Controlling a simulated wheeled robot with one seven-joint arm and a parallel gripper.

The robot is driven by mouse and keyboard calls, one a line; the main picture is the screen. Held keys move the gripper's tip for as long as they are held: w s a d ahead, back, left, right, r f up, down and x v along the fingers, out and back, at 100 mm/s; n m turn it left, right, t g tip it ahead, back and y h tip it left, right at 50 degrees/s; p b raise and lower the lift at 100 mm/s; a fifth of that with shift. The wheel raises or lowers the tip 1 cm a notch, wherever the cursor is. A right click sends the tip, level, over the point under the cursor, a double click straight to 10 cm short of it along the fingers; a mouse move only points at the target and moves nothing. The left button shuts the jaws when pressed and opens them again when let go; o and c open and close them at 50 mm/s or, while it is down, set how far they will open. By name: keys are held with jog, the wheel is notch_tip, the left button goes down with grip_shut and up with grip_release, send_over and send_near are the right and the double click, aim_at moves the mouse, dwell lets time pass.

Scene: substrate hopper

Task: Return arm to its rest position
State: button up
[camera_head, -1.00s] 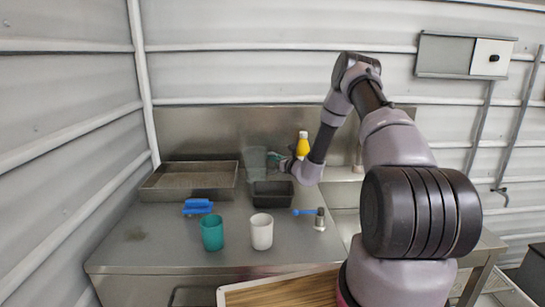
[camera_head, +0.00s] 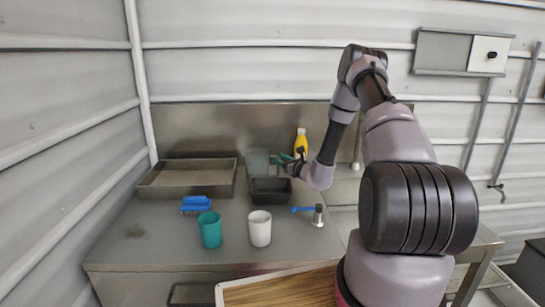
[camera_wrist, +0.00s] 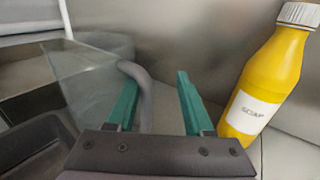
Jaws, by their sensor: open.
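My gripper (camera_head: 282,157) is over the back of the steel counter (camera_head: 158,237), above the rear of a black tub (camera_head: 270,190). In the wrist view its two green fingers (camera_wrist: 158,105) are spread apart, with a grey curved handle close to the left finger. The handle appears to belong to a clear container (camera_wrist: 92,85), which also shows in the head view (camera_head: 256,161). I cannot tell whether the finger touches the handle. My arm reaches from the right side of the head view, bent high at the elbow.
A yellow soap bottle (camera_wrist: 270,82) stands right of my gripper. A steel tray (camera_head: 186,180), blue brush (camera_head: 195,204), teal cup (camera_head: 210,230), white cup (camera_head: 260,228) and a blue-handled tool (camera_head: 317,215) are on the counter. A wooden board (camera_head: 280,290) is at the front.

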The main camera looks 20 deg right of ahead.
jog(key=v, duration=0.5)
jog(key=s+a+r+n+g+y, duration=0.25)
jog(key=a+r+n, duration=0.2)
jog(key=r, duration=0.25)
jog(key=s+a+r+n+g+y, duration=0.1)
jog(key=a+r+n+g+y, duration=0.1)
jog(key=a+r+n+y, duration=0.25)
jog(key=s+a+r+n+g, duration=0.7)
jog(key=s+r+n, duration=0.1)
jog(key=s+r, duration=0.4)
jog(key=s+d+r+n+g+h, duration=0.1)
jog(key=s+r+n+g+h, duration=0.35)
jog(key=s, duration=0.95)
jog(key=s+d+r+n+t+h, duration=0.6)
jog(key=s+d+h, duration=0.1)
jog(key=s+d, duration=0.2)
jog(key=shift+t, duration=0.3)
